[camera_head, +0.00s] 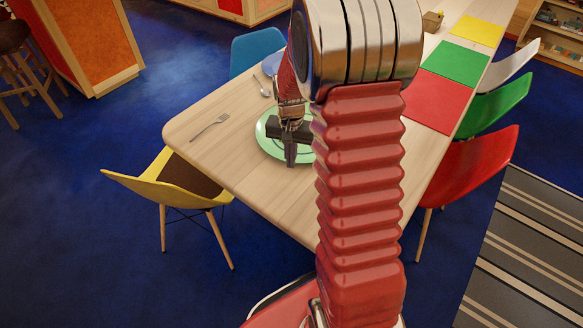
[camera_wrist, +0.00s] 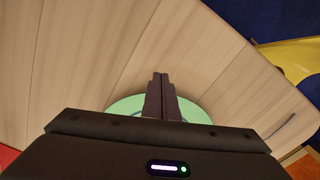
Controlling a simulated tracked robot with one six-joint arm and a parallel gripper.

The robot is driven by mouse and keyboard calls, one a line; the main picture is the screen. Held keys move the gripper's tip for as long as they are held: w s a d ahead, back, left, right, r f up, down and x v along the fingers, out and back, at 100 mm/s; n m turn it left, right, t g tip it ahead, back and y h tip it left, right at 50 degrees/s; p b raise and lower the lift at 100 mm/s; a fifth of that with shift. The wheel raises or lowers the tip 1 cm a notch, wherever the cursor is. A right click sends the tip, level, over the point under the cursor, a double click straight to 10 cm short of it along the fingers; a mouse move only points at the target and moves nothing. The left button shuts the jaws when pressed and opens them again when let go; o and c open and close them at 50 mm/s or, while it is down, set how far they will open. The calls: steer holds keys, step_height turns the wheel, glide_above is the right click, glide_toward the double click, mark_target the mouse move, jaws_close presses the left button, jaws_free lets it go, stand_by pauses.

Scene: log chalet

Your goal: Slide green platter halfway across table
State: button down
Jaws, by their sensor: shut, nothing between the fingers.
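A round green platter (camera_head: 267,140) lies on the light wooden table (camera_head: 226,152) near its near end, partly hidden behind my arm. My gripper (camera_head: 291,163) is shut and empty, pointing down over the platter in the head view. In the wrist view, the platter (camera_wrist: 126,106) shows behind the shut fingers (camera_wrist: 160,76), with most of it hidden by the gripper body. The fingertips overlap the bare wood just past the platter's rim there. I cannot tell whether they touch the platter or the table.
A fork (camera_head: 210,126) and a spoon (camera_head: 261,86) lie on the table left of the platter. Red (camera_head: 437,103), green (camera_head: 455,64) and yellow mats lie farther along. Yellow (camera_head: 165,180), blue (camera_head: 255,50) and red (camera_head: 470,166) chairs stand around the table.

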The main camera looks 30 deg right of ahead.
steer(key=shift+r, duration=1.65)
steer(key=s+a+r+n+t, duration=0.5)
steer(key=s+a+r+n, duration=0.4)
steer(key=s+a+r, duration=0.8)
steer(key=shift+s+r+t, duration=0.3)
steer(key=shift+s+r, duration=1)
steer(key=shift+r, duration=0.1)
